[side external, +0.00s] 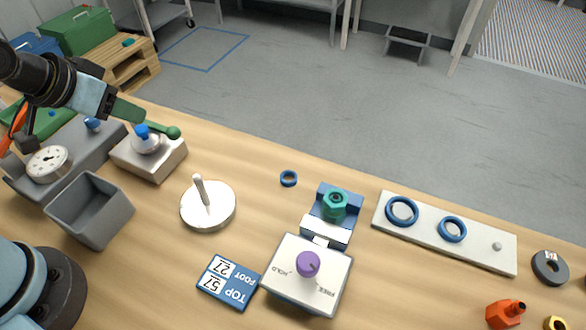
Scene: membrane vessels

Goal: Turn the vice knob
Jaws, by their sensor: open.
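The vice knob (308,263) is a purple round knob on a white plate (292,288) lettered HOLD on its left and FREE on its right. Just behind the plate stands the blue vice (345,233), with a teal hexagonal part (335,203) with a hole sitting in it. My gripper (128,110) is at the upper left, far from the knob, near a metal block with a green ball-ended lever. It is open, and I see nothing held in it. The gap between its fingers is hard to make out from this side.
A white disc with a post (208,206), a grey bin (92,210) and the metal block (150,162) stand further left. A pale board with blue rings (435,237) lies right.

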